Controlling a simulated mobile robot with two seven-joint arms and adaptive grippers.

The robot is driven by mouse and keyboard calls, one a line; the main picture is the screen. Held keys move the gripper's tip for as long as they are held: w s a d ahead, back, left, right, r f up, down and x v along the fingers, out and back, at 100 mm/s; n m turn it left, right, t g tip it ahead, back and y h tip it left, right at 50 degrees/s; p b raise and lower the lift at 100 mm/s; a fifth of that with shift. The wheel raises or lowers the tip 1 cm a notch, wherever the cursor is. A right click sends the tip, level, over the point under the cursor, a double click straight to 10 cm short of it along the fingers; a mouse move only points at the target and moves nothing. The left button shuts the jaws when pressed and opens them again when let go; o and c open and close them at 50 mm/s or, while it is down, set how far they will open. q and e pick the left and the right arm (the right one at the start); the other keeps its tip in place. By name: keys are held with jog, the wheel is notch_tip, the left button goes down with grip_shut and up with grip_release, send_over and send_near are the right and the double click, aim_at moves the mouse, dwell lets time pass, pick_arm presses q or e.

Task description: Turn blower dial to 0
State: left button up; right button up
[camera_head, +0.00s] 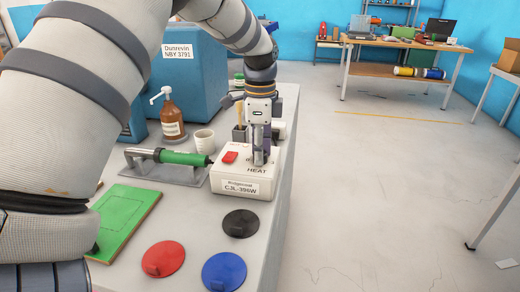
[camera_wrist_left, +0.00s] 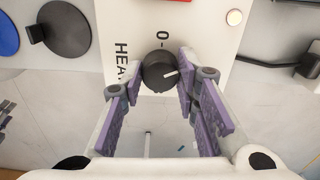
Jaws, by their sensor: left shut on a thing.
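The blower's white control box (camera_head: 240,187) stands on the bench in the head view, with a red switch (camera_head: 230,157) and the word HEAT on top. In the left wrist view its round dark dial (camera_wrist_left: 158,64) has a white pointer line directed to the right and slightly up, while the 0 mark (camera_wrist_left: 162,34) lies straight above the dial. My left gripper (camera_head: 262,152) reaches down onto the box, its fingers (camera_wrist_left: 157,74) shut on the dial from both sides. The dial is hidden in the head view. My right gripper is in neither view.
The green-handled blower (camera_head: 182,158) lies on a grey stand left of the box, near a white cup (camera_head: 204,141) and a brown pump bottle (camera_head: 171,118). Black (camera_head: 241,223), red (camera_head: 162,259) and blue (camera_head: 224,271) discs lie in front, beside a green board (camera_head: 122,222).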

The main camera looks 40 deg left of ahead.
pick_arm(q)
jog(key=n, duration=1.2)
jog(key=shift+n, duration=0.3)
jog(key=shift+f, duration=0.1)
dwell(0.4)
jog(key=o, duration=1.2)
jog(key=shift+c, duration=0.2)
notch_tip(320, 180, up, 12)
